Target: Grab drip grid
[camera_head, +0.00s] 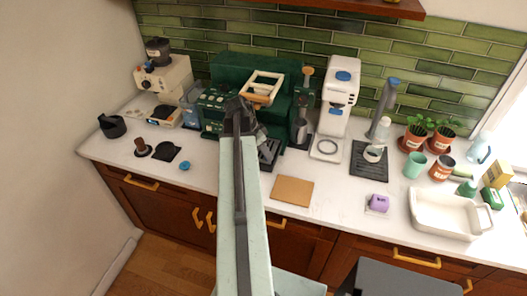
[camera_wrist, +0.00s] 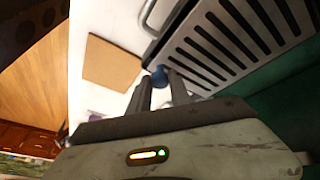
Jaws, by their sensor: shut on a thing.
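The drip grid (camera_wrist: 232,45) is a grey metal plate with dark slots, at the upper right of the wrist view. In the head view the grid (camera_head: 268,152) shows partly, at the front of the green espresso machine (camera_head: 285,110), with my arm hiding its left part. A small round blue knob (camera_wrist: 160,74) sits at the grid's near edge, between my fingertips. My gripper (camera_wrist: 163,85) is shut on this knob; whether the grid is lifted I cannot tell. In the head view my gripper (camera_head: 258,138) is mostly hidden behind my arm.
A tan board (camera_head: 293,190) lies on the white counter in front. A white coffee machine (camera_head: 337,100) stands right of the green one. A dark slotted mat (camera_head: 369,165) and a purple item (camera_head: 378,202) are farther right. A blue knob (camera_head: 184,165) lies at left.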

